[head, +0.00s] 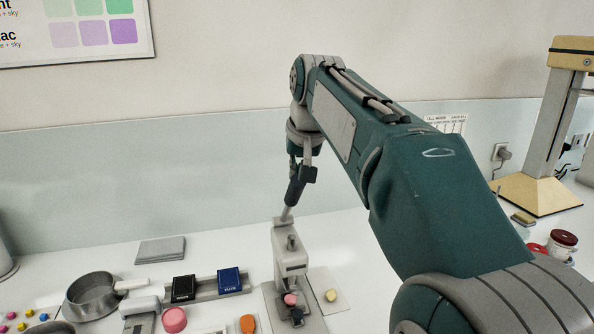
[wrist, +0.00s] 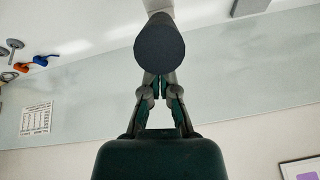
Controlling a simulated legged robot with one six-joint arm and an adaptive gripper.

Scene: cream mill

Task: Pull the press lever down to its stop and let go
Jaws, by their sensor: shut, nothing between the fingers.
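The press (head: 290,258) is a light grey upright stand on the white counter, right of the blue box. Its lever (head: 294,192) has a dark cylindrical grip and points up from the top of the press, slightly tilted. My gripper (head: 302,172) is at the upper end of the grip, with the fingers shut and empty. A pink round piece (head: 290,299) sits at the press base.
A metal pan (head: 92,297), a black box (head: 183,288), a blue box (head: 229,280) and a pink disc (head: 174,320) are left of the press. A yellow piece (head: 331,295) lies right of it. A wooden-based stand (head: 540,195) and red-lidded jar (head: 563,240) are far right.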

